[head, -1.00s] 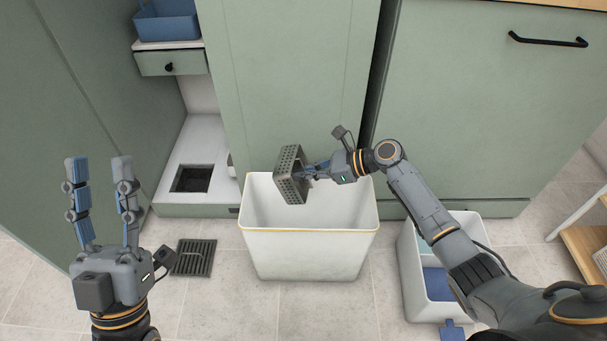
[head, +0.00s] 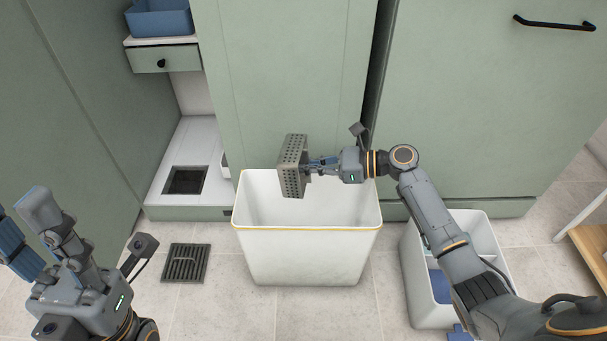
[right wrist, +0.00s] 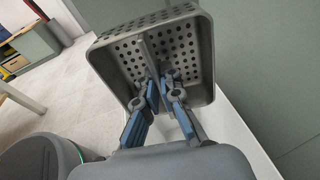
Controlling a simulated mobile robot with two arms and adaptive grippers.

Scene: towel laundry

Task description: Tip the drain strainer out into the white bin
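The drain strainer (head: 292,167) is a grey perforated metal box. In the head view it is turned on its side above the left half of the white bin (head: 307,255), with its open side facing right towards my right gripper (head: 316,166). In the right wrist view the strainer (right wrist: 199,55) shows its inside, with a central upright plate between my right fingers (right wrist: 160,95). The gripper is shut on that plate. I see no debris in the visible part of the strainer. The bin's visible inside looks bare. My left gripper (head: 20,220) is open and empty at the lower left.
A square drain opening (head: 185,180) is in the white recess floor at the left. A dark drain grate (head: 185,263) lies on the tiles left of the bin. A second white container (head: 432,300) with blue items stands at the right. Green cabinet doors (head: 290,80) rise behind the bin.

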